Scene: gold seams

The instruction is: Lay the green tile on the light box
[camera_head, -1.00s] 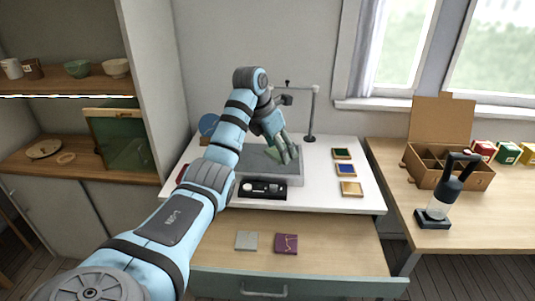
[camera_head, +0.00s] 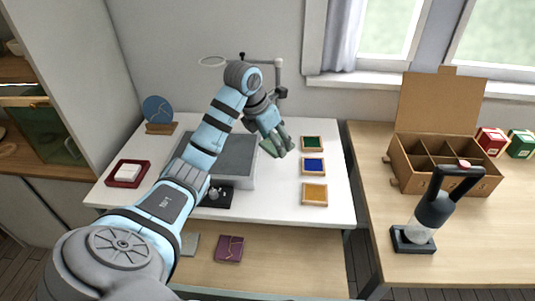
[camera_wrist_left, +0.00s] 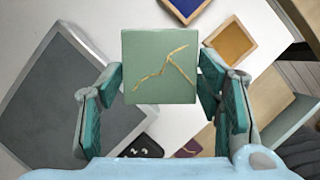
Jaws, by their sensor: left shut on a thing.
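My left gripper (camera_head: 279,143) is shut on the green tile (camera_wrist_left: 158,68), a square with a branching gold seam, held between the two fingertips in the left wrist view. In the head view the tile is hard to tell from the green fingers. The light box (camera_head: 238,158) is a low block with a grey top and white sides on the white table. My gripper is above the table near the box's right edge. The box also shows at the left of the left wrist view (camera_wrist_left: 50,105), beside the tile. My right gripper is not in view.
Green (camera_head: 312,143), blue (camera_head: 313,166) and orange (camera_head: 314,194) framed pads stand right of the box. The open drawer holds a grey tile (camera_head: 189,244) and a purple tile (camera_head: 229,249). A lamp stand (camera_head: 279,75) rises behind.

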